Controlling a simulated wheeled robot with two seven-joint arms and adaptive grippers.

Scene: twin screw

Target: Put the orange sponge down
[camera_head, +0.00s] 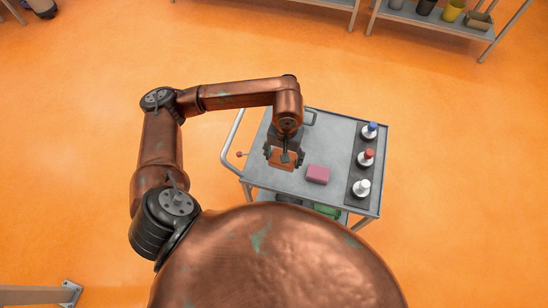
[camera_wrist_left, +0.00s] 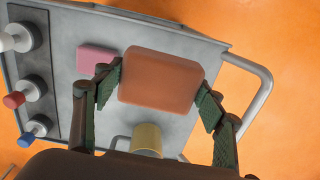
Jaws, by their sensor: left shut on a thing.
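The orange sponge (camera_wrist_left: 160,80) is a rounded block held between the two fingers of my left gripper (camera_wrist_left: 160,90) in the left wrist view. In the head view the sponge (camera_head: 282,160) shows under my left gripper (camera_head: 285,155), over the left part of the grey cart top (camera_head: 310,195). I cannot tell whether the sponge touches the cart top. My right gripper is in neither view.
A pink sponge (camera_head: 317,174) lies on the cart to the right of the orange one. A yellow cylinder (camera_wrist_left: 147,139) shows near the gripper in the wrist view.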

